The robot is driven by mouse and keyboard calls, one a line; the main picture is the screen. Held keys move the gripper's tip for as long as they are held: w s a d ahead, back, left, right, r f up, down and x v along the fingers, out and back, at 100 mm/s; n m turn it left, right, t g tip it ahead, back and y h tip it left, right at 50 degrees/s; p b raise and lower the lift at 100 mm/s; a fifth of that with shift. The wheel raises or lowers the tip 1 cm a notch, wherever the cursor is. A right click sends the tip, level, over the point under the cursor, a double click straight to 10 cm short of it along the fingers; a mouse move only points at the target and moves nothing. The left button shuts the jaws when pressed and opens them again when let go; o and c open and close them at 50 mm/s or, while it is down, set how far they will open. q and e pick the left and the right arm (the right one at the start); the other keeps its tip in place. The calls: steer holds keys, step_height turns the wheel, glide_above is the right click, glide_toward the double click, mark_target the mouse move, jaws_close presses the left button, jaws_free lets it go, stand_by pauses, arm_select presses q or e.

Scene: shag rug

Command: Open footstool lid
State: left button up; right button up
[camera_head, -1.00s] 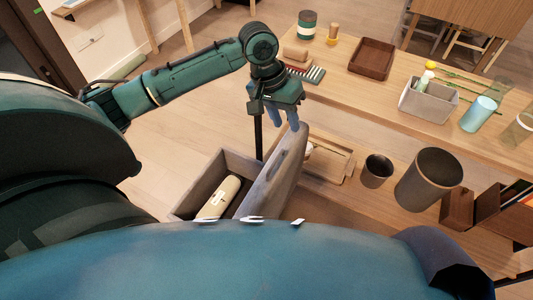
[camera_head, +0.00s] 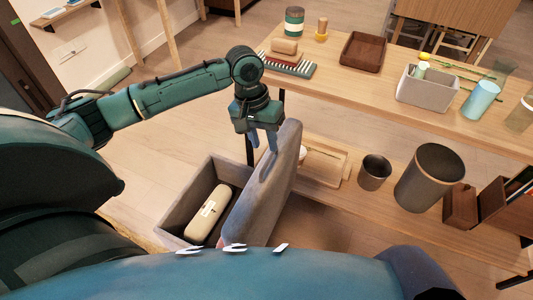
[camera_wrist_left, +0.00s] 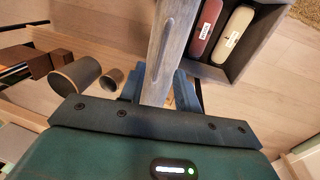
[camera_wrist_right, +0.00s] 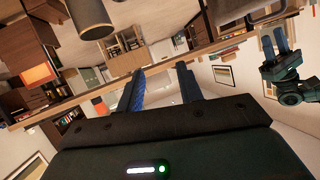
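The footstool (camera_head: 178,207) is an open grey box on the floor. Its thick grey lid (camera_head: 262,205) stands raised along the box's right side, tilted. A cream case (camera_head: 213,210) lies inside; the left wrist view also shows a dark red case (camera_wrist_left: 203,30) beside it. My left gripper (camera_head: 264,143) points down at the lid's upper part. In the left wrist view its fingers (camera_wrist_left: 160,88) are spread, with the lid (camera_wrist_left: 168,50) between them; firm contact is unclear. My right gripper (camera_wrist_right: 160,84) is open and empty, away from the footstool; it is not visible in the head view.
A wooden table (camera_head: 330,85) with a lower shelf (camera_head: 335,215) stands just right of the lid. It carries a brown tray (camera_head: 363,52), a grey bin (camera_head: 428,90), a dark cylinder (camera_head: 430,178) and a smaller cup (camera_head: 374,173). Floor left of the footstool is clear.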

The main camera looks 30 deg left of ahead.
mark_target(268, 158)
arm_select(q)
steer(key=shift+d+f, duration=0.25)
steer(key=shift+f, duration=0.85)
steer(key=shift+d+f, duration=0.2)
steer(key=shift+f, duration=0.85)
steer(key=shift+c, duration=0.2)
jaws_close()
steer(key=shift+a+r, duration=0.1)
